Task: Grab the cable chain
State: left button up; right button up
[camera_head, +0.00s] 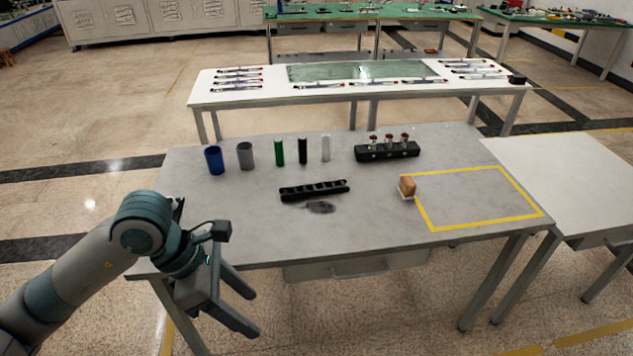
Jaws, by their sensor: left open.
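The cable chain (314,190) looks like a black segmented strip with a row of openings. It lies flat near the middle of the grey table, slightly slanted, its right end a little farther back. My left gripper (252,314) is open and empty. It shows in front of the table's front edge, to the left of and nearer than the chain, well apart from it. My right gripper is not in view.
A small dark object (320,208) lies just in front of the chain. Behind it stand a blue cup (214,160), a grey cup (246,156), several slim cylinders and a black rack (387,152).

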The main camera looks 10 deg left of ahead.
aim_at(334, 190)
jog(key=i, duration=1.7)
